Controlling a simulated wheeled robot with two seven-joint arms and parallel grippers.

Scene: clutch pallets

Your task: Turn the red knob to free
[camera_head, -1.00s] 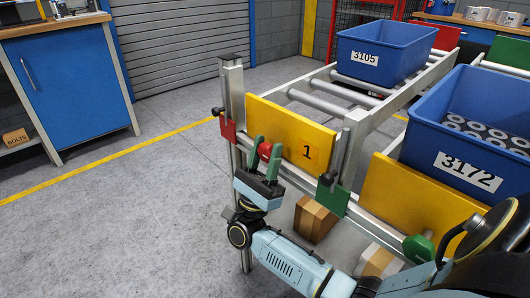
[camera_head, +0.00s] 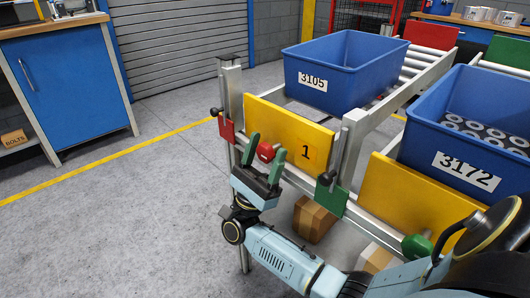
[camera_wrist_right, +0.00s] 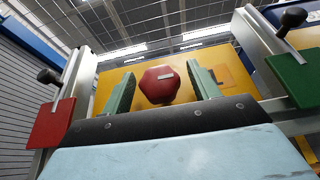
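The red knob (camera_head: 265,152) sits on the front rail of the lane with the yellow plate marked 1 (camera_head: 290,128). In the right wrist view the red knob (camera_wrist_right: 159,85) shows a light bar mark on its face. My right gripper (camera_head: 264,157) is open, with its green fingers on either side of the knob. In the right wrist view the fingers (camera_wrist_right: 160,90) stand apart from the knob, with a gap on both sides. My left gripper is not in view.
Blue bin 3105 (camera_head: 344,65) sits on the lane behind the yellow plate. Blue bin 3172 (camera_head: 475,128) with grey rings stands on the right lane. A green knob (camera_head: 417,247) is at lower right. A red tag (camera_head: 227,129) and a green tag (camera_head: 332,199) hang beside the plate.

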